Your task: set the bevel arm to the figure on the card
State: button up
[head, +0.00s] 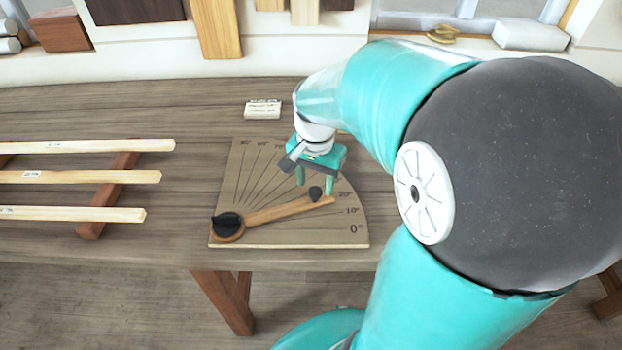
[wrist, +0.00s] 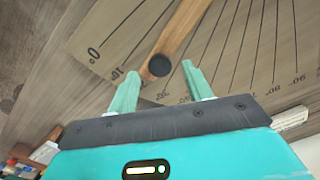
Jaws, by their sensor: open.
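The bevel board (head: 290,236) is a tan quarter-circle plate with fanned lines and degree figures, lying on the bench. Its wooden bevel arm (head: 275,213) runs from a dark pivot knob (head: 228,224) to the curved edge, its tip near the 20° figure and above 10°. A small dark knob (head: 315,193) stands near the arm's tip; it also shows in the wrist view (wrist: 159,65). My gripper (head: 315,183) is open over the arm's outer end, its fingers on either side of the knob. Contact cannot be told. The card (head: 262,109) lies behind the board; its writing is too small to read.
Several pale wooden strips (head: 80,177) lie across dark supports at the left of the bench. Wood blocks (head: 61,31) and a pale block (head: 531,36) are at the back. The bench (head: 150,230) is clear between the strips and the board.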

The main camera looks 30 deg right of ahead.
jog(key=shift+f, duration=1)
grip_shut()
jog(key=shift+w+d+n, duration=0.1)
jog(key=shift+w+n, duration=0.3)
jog(key=shift+w, duration=0.35)
jog(key=w+n, duration=0.1)
jog(key=w, duration=0.1)
jog(key=w+n, duration=0.1)
jog(key=w, duration=0.2)
jog(key=w+n, duration=0.2)
jog(key=shift+w+a, duration=0.25)
jog(key=shift+a, duration=0.05)
jog(key=shift+w+a+n, duration=0.25)
jog(key=shift+w+n, duration=0.35)
jog(key=shift+w, duration=0.25)
grip_release()
